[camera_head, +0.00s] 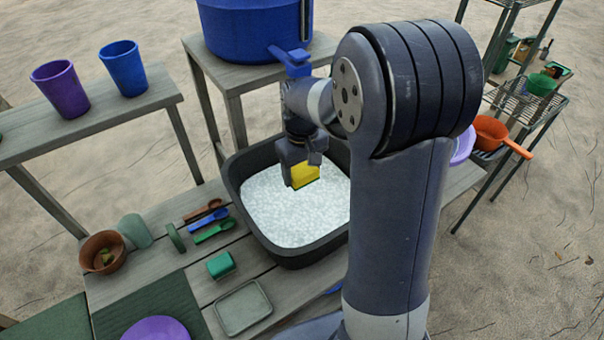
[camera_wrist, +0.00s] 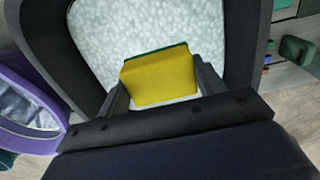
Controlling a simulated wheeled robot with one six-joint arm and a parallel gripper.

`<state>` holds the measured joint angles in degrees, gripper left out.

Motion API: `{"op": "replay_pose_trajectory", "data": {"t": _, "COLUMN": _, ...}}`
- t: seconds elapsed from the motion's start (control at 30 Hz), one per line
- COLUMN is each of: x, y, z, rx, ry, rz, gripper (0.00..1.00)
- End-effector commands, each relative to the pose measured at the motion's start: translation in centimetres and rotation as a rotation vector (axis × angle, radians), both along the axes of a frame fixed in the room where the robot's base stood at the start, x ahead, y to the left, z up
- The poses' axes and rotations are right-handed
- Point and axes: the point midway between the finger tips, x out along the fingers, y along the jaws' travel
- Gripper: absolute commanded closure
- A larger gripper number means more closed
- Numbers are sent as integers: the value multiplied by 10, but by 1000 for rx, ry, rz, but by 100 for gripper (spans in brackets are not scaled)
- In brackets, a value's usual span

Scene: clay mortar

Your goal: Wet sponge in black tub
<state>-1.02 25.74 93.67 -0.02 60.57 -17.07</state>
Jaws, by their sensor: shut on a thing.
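The black tub (camera_head: 240,205) stands on the wooden table and is filled with white, foamy-looking contents (camera_head: 280,220). My gripper (camera_head: 303,168) is over the tub, shut on a yellow sponge (camera_head: 306,174) with a dark green layer. In the wrist view the sponge (camera_wrist: 160,80) sits between the two fingers, with the foam behind it and the tub's dark wall (camera_wrist: 240,45) around. I cannot tell whether the sponge's lower edge touches the foam. My arm hides the tub's right side in the head view.
Blue tank with a tap (camera_head: 250,30) stands behind the tub. Spoons (camera_head: 212,225), a green block (camera_head: 221,264), a shallow tray (camera_head: 243,307) and a brown pot (camera_head: 102,252) lie left of it. A purple basin (camera_wrist: 25,110) is close beside the tub in the wrist view.

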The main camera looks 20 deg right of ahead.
Motion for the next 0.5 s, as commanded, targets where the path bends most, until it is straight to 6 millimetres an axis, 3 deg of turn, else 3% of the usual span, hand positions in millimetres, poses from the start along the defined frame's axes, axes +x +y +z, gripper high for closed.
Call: {"op": "replay_pose_trajectory", "data": {"t": 0.5, "x": 0, "y": 0, "z": -61, "rx": 0, "ry": 1, "rz": -1, "gripper": 53}}
